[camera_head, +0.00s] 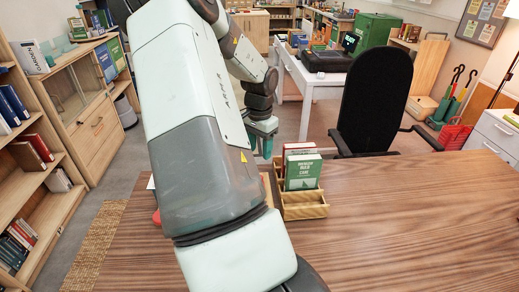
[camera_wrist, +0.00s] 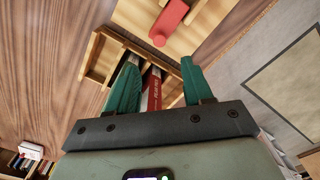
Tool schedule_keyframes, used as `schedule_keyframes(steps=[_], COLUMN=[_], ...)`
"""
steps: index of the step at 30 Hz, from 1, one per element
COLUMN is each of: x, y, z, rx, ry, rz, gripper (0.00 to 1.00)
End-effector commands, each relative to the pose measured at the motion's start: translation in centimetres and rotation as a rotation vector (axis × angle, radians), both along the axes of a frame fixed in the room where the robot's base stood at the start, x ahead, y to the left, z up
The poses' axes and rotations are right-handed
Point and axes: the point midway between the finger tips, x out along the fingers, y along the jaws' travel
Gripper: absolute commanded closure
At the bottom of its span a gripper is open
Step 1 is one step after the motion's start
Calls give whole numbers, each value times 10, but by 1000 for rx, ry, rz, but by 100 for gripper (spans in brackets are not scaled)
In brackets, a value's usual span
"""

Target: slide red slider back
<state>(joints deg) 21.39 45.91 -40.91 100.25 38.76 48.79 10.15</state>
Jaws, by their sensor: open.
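A red piece with a rounded end (camera_wrist: 170,20), which looks like the red slider, shows at the top of the wrist view against pale wood. My gripper (camera_wrist: 159,62) is open, with its two green fingers apart and nothing held between them. The red piece lies beyond the fingertips in that view, apart from them. In the head view, my gripper (camera_head: 261,149) hangs behind the wooden book rack (camera_head: 304,211), and my arm covers much of the table's left part. A small red patch (camera_head: 156,217) shows at my arm's left edge; I cannot tell what it belongs to.
A green book (camera_head: 303,173) and a red book (camera_head: 298,148) stand in the rack. The red book's spine (camera_wrist: 154,94) shows between my fingers in the wrist view. The wooden table (camera_head: 420,220) is clear on the right. A black chair (camera_head: 372,100) stands behind it.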

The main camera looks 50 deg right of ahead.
Motion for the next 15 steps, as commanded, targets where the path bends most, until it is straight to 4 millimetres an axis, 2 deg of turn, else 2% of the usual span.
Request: schedule_keyframes(steps=[7, 11, 15], x=[-4, -5, -5], y=[2, 1, 1], z=[-2, -11, -34], rx=[-3, -4, -3], ry=[-26, -28, -25], rz=[-283, -313, -312], gripper=[49, 49, 49])
